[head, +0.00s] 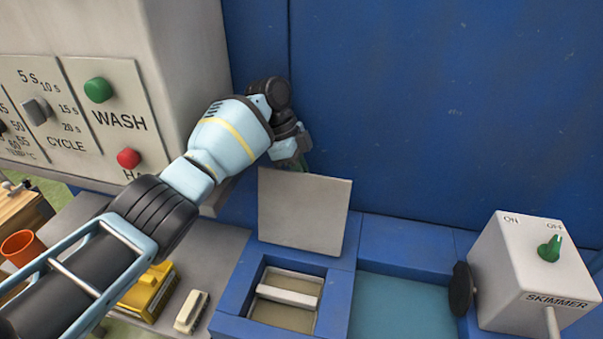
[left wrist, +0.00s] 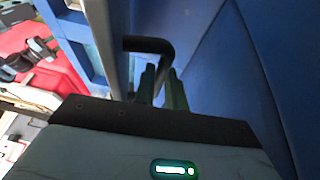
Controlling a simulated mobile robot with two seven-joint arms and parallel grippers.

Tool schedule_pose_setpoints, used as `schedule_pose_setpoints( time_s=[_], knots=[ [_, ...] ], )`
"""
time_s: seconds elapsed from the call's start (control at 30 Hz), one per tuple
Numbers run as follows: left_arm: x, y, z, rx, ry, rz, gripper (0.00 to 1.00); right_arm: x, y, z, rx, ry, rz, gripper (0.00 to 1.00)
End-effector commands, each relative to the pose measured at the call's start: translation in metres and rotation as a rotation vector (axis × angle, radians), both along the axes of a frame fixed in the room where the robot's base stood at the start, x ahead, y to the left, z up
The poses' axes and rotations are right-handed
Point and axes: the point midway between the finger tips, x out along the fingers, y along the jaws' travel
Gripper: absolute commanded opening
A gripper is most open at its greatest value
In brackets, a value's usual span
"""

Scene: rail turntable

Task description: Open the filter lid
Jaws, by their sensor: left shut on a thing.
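The filter lid (head: 303,212) is a flat grey plate, tilted up steeply at the back edge of the blue filter box (head: 234,327). The box opening is uncovered, and a pale bar (head: 287,292) shows inside it. My left gripper (head: 301,163) is at the lid's top edge, behind it, with the fingertips partly hidden. In the left wrist view, the green fingers (left wrist: 163,86) are shut on the bent black lid handle (left wrist: 150,44), and the lid shows nearly edge-on (left wrist: 103,40). My right gripper is not in view.
A blue wall (head: 430,100) rises close behind the lid. A skimmer box (head: 530,275) with a green knob stands at right, beside a water-filled basin (head: 400,308). The wash control panel (head: 110,100) is at left. A yellow block (head: 150,292) and a small pale block (head: 191,312) lie on the grey bench.

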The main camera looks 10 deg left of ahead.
Motion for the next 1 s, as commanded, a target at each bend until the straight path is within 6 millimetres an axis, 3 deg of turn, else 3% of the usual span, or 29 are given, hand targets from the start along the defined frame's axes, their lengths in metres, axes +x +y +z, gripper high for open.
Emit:
schedule_pose_setpoints(
  time_s=[0.07,0.1,0.23,0.83,1.0],
  knots=[
    [0.002,0.004,-0.012,0.009,-0.003,0.016,0.00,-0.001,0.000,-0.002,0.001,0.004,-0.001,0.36],
    [0.003,0.004,-0.012,0.009,-0.003,0.016,0.16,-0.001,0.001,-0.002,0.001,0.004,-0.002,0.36],
    [0.003,0.003,-0.010,0.007,-0.006,0.015,0.33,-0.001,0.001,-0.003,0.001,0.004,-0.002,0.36],
    [0.003,0.001,-0.001,0.001,-0.012,0.009,0.34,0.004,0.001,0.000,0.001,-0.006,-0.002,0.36],
    [0.003,0.001,0.011,0.001,-0.012,0.009,0.34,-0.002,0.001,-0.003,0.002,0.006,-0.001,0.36]
  ],
)
